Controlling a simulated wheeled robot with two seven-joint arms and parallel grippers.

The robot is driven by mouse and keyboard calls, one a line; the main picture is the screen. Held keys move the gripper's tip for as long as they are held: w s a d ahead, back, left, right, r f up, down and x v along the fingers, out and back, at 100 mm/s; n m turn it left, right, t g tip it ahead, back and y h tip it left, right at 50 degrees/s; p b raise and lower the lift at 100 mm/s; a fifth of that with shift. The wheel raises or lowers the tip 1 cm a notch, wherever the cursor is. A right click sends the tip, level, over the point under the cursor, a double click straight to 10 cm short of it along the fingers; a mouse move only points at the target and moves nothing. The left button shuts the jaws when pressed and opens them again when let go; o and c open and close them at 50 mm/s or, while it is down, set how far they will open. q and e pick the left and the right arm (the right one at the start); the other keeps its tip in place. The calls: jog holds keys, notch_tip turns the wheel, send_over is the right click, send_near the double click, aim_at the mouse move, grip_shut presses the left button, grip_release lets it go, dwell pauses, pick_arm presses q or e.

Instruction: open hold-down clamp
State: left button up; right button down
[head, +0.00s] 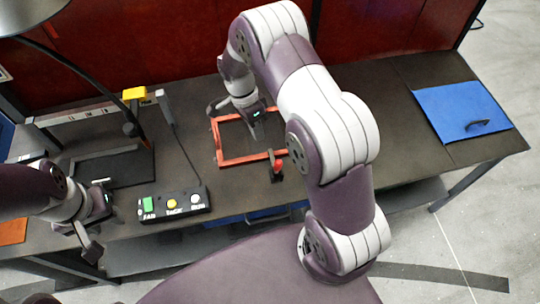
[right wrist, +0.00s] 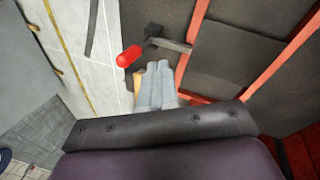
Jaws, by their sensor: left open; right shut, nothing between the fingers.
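The hold-down clamp (head: 278,168) is at the front right corner of a red frame (head: 222,160) on the dark bench. Its red handle shows in the head view (head: 277,178) and at the upper left of the right wrist view (right wrist: 129,57). A dark metal bar of the clamp (right wrist: 172,45) reaches to a red rail (right wrist: 196,35). My right gripper (head: 250,116) is over the back part of the frame, shut and empty. Its grey fingers (right wrist: 157,88) appear below the handle in the right wrist view; contact cannot be told. My left gripper (head: 90,240) is open, empty, near the bench's front left edge.
A button box (head: 175,204) with green, yellow and white buttons stands left of the frame. Behind it is a black device with a yellow top (head: 134,94). A blue panel with a handle (head: 462,110) lies at the far right. Bench between frame and panel is partly hidden by my right arm.

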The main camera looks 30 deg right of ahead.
jog(key=s+f+p, duration=0.1)
jog(key=s+d+f+p, duration=0.1)
jog(key=s+f+p, duration=0.2)
jog(key=s+f, duration=0.1)
jog(key=shift+d, duration=0.25)
jog(key=shift+w+f, duration=0.1)
